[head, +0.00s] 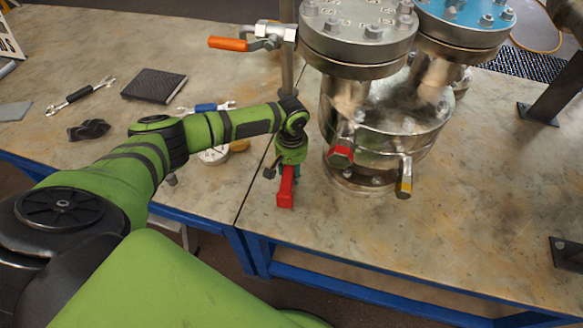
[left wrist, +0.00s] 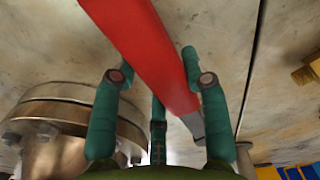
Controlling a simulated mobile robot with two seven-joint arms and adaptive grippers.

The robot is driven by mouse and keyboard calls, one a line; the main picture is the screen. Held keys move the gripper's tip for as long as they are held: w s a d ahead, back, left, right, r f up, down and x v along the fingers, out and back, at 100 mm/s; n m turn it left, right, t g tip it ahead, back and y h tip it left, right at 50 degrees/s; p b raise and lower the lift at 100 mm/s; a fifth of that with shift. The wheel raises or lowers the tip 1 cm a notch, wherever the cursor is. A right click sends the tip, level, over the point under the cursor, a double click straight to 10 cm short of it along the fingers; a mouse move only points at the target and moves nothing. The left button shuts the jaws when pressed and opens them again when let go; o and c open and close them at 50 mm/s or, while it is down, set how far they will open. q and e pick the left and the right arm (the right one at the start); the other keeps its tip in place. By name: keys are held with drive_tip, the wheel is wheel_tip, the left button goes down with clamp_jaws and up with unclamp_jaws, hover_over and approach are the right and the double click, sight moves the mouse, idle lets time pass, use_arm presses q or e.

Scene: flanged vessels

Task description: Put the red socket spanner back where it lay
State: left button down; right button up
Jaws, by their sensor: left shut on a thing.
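The red socket spanner (head: 286,190) is held in my left gripper (head: 290,172), over the bench top just left of the flanged vessel (head: 385,125). In the left wrist view the red spanner (left wrist: 155,45) runs slantwise between the teal fingers of my left gripper (left wrist: 160,76). Its grey metal end (left wrist: 194,124) points toward the palm side. The fingers are closed around it. I cannot tell whether the spanner touches the bench. My right gripper is not in view.
A black-handled spanner (head: 80,95), a dark textured pad (head: 155,84) and a blue-handled spanner (head: 207,107) lie on the left bench. A valve with an orange handle (head: 228,43) sits beside the vessel. The bench right of the vessel has free room.

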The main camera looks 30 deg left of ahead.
use_arm(q)
drive_tip(key=c, duration=0.6)
unclamp_jaws()
drive_tip(key=shift+f, duration=0.1)
wheel_tip(320, 180, up, 8)
drive_tip(key=shift+f, duration=0.15)
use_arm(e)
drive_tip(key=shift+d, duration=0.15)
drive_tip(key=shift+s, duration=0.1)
